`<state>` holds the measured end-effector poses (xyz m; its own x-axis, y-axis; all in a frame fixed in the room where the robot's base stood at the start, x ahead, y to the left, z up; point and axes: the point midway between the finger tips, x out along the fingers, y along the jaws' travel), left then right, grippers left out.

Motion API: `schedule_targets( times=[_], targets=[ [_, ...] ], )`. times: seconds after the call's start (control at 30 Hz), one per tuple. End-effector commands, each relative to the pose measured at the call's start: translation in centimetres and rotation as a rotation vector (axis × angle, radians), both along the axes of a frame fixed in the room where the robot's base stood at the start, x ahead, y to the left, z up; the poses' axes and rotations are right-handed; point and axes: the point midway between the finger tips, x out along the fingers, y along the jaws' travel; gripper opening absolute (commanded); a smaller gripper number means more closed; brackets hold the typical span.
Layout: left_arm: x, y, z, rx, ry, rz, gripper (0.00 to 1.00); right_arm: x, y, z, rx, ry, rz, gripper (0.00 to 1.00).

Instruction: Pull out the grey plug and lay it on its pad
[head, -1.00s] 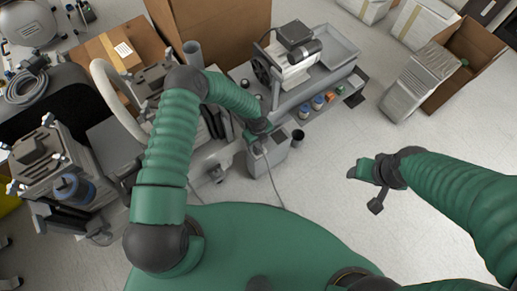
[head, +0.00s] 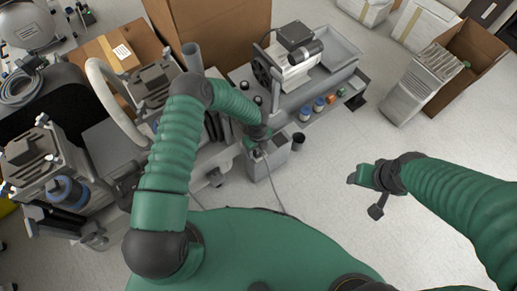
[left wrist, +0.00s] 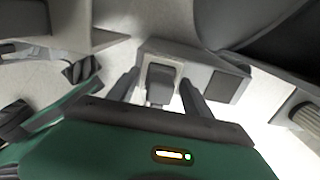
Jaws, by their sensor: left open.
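The grey plug (left wrist: 159,84) sits in a pale socket plate on top of a small grey box (head: 267,163). In the left wrist view the plug is between the two fingers of my open left gripper (left wrist: 160,92), with gaps on both sides. In the head view my left gripper (head: 256,147) is over the box and hides the plug. A thin grey cord (head: 274,187) runs from there down towards my body. A dark square patch (left wrist: 222,86) lies on the box top beside the socket; I cannot tell if it is the pad. My right gripper (head: 365,193) hangs over bare floor, away from the box.
A dark cup (head: 298,141) stands right of the box. A grey cart with a motor unit (head: 295,70) is behind it. Compressor units (head: 45,160) crowd the left. Open cartons (head: 465,62) stand at the far right. The floor at right centre is clear.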

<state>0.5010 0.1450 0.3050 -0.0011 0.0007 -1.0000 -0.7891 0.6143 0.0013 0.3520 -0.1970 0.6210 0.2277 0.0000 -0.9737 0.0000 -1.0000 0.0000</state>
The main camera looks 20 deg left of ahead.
Motion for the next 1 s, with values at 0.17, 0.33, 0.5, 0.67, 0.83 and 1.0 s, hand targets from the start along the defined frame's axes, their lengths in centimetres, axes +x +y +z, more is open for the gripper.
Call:
schedule_targets(
  times=[0.17,0.33,0.5,0.67,0.83,1.0],
  targets=[
    [0.00,-0.02,-0.01,0.000,0.000,0.000,0.58,0.00,0.00,-0.01,0.000,0.000,0.000,0.60],
    [0.02,-0.07,-0.02,-0.001,-0.001,-0.001,0.58,0.00,0.00,0.00,0.000,0.000,0.000,0.60],
    [0.02,-0.05,-0.01,0.000,0.000,-0.001,0.45,0.00,0.00,0.00,0.000,0.000,0.000,0.60],
    [0.02,-0.05,-0.01,-0.001,-0.001,-0.001,0.24,0.00,0.00,0.00,0.000,0.000,0.000,0.60],
    [0.03,-0.05,-0.01,-0.001,-0.001,-0.001,0.02,0.00,0.00,0.00,0.000,0.000,0.000,0.60],
    [0.04,-0.05,-0.01,-0.001,-0.001,-0.001,0.00,0.00,0.00,0.00,0.000,0.000,0.000,0.60]
  ],
)
